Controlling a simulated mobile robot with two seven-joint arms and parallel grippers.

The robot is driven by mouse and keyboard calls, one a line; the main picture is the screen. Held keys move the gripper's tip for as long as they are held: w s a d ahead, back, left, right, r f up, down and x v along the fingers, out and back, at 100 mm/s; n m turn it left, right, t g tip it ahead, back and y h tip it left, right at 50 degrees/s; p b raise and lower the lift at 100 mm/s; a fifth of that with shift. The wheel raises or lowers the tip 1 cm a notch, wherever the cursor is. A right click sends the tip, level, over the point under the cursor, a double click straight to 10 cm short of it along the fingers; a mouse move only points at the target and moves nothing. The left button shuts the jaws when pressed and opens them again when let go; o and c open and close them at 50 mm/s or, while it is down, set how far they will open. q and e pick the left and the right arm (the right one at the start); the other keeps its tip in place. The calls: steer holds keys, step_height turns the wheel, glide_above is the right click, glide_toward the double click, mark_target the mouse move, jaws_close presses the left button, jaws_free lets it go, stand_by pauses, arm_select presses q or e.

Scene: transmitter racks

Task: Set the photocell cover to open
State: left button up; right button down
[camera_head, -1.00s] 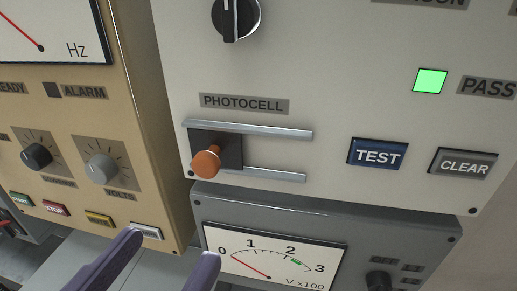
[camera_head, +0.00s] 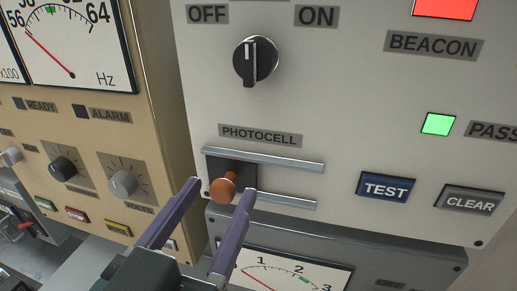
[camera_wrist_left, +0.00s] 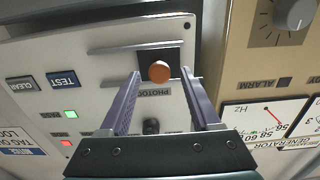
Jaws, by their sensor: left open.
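The photocell cover (camera_head: 239,172) is a dark square plate at the left end of two horizontal metal rails (camera_head: 270,160), under the PHOTOCELL label (camera_head: 260,136). An orange-brown knob (camera_head: 223,188) sticks out from it. My left gripper (camera_head: 222,187) is open, with its two purple fingers on either side of the knob in the head view. In the left wrist view the knob (camera_wrist_left: 160,71) shows between the spread fingers (camera_wrist_left: 160,85), apart from both. Whether the fingertips reach the knob's depth is hard to tell. My right gripper is not in view.
Right of the rails are the blue TEST button (camera_head: 386,187) and grey CLEAR button (camera_head: 469,200). A black rotary switch (camera_head: 255,62) is above. A grey meter panel (camera_head: 380,250) juts out below. A tan panel (camera_head: 150,130) stands at left.

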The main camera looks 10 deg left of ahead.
arm_select(q)
jaws_close()
stand_by(0.5)
stand_by(0.9)
